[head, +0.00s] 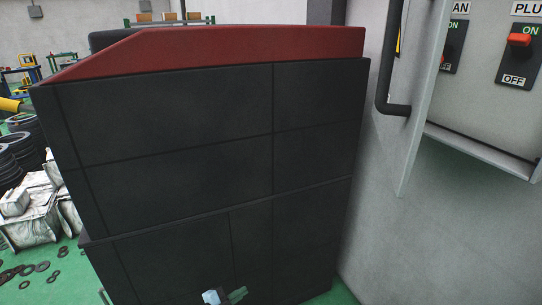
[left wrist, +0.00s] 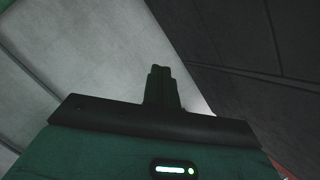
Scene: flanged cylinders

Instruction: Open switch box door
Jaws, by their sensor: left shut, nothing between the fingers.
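The switch box (head: 475,100) is on the grey wall at the right edge of the head view, cut off by the frame. Its grey door (head: 424,100) stands swung out at the box's left side, seen nearly edge-on, so the switches inside show. A black bar handle (head: 397,60) is on the door's left face. My left gripper (head: 225,297) shows only as a small part at the bottom of the head view, well below and left of the door. In the left wrist view its fingers (left wrist: 161,84) are together and empty. My right gripper is not in view.
A large black cabinet (head: 180,150) with a red top (head: 220,45) fills the middle, close to the wall.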

